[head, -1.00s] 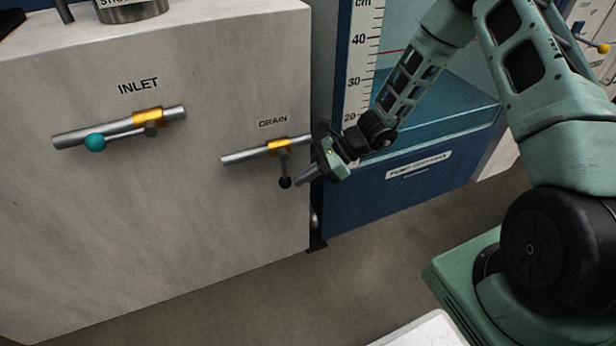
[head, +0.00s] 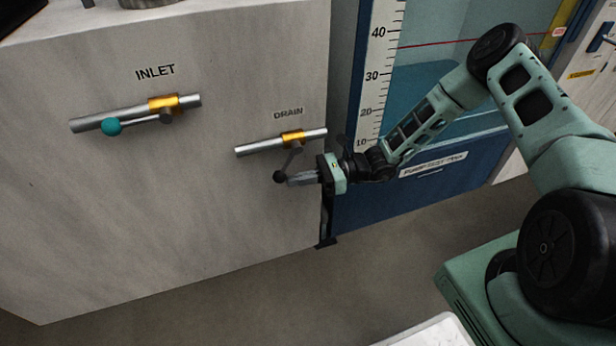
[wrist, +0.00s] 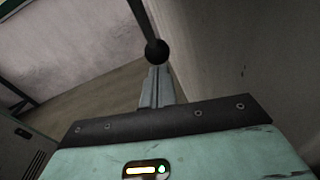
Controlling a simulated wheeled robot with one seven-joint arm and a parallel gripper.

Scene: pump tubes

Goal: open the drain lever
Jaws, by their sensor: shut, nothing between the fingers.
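The drain lever (head: 291,160) has a dark arm and a black ball knob. It hangs from the yellow valve body on the drain pipe (head: 258,146), under the DRAIN label, and slants down to the left. My gripper (head: 289,179) is shut and empty, with its fingertips at the knob from the right. In the wrist view the black knob (wrist: 157,52) shows just beyond the shut fingertips (wrist: 156,72). They look very close or touching; I cannot tell which.
The inlet pipe (head: 95,122), with its teal-knobbed lever (head: 112,127), is on the same grey wall to the left. A blue tank (head: 408,190) with a centimetre scale stands behind my arm on the right. The floor (head: 230,300) in front is clear.

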